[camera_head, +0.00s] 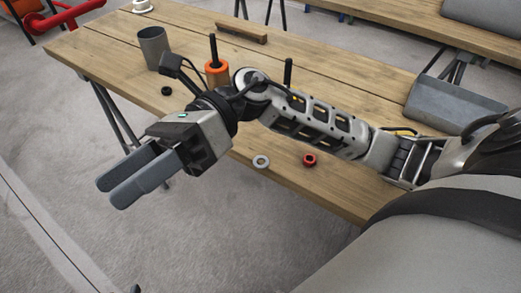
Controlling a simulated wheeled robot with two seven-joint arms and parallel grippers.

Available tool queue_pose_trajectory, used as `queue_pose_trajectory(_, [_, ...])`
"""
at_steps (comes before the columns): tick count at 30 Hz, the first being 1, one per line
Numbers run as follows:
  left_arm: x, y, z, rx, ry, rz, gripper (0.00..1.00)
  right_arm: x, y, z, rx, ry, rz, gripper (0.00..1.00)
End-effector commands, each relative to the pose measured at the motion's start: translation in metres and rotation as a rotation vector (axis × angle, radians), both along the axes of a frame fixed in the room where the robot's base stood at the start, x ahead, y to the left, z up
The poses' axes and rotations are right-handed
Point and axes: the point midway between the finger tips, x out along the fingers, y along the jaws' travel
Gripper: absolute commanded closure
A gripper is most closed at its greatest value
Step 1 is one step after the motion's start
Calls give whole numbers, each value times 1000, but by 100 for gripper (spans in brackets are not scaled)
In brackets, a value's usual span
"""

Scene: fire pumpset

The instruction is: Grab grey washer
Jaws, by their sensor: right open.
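The grey washer (261,162) lies flat on the wooden table, near its front edge, below my right forearm in the picture. My right gripper (117,190) reaches in from the right, past the table's front edge, and hangs over the floor. It is left of the washer and well apart from it. Its two grey fingers point left and down, with nothing seen between them. My left gripper does not show.
A red nut-like ring (309,160) lies right of the washer. A black ring (166,91), a grey cup (154,48) and an orange part with a black rod (216,71) stand farther back on the table (105,50). A wooden block (241,33) lies behind.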

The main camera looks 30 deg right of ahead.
Motion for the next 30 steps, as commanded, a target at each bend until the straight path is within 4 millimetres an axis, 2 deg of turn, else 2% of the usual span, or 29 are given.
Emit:
queue_pose_trajectory(1, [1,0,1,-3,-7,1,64,-3,-13,-19,-175,-241,91,46])
queue_pose_trajectory(3, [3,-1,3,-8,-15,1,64,4,-44,-45,-416,-508,214,46])
queue_pose_trajectory(5, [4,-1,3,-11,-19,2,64,18,-78,-60,-620,-683,306,46])
queue_pose_trajectory(6, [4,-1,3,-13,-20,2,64,29,-102,-65,-749,-773,358,46])
queue_pose_trajectory(9, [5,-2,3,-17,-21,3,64,52,-158,-62,-1024,-913,455,46])
queue_pose_trajectory(13, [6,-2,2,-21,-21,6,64,68,-205,-48,-1247,-975,524,46])
queue_pose_trajectory(17, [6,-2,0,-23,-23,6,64,72,-222,-50,-1326,-983,550,46])
queue_pose_trajectory(21, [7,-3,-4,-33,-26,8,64,71,-222,-77,-1328,-978,556,46])
queue_pose_trajectory(30, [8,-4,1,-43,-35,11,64,72,-222,-133,-1327,-980,553,46])
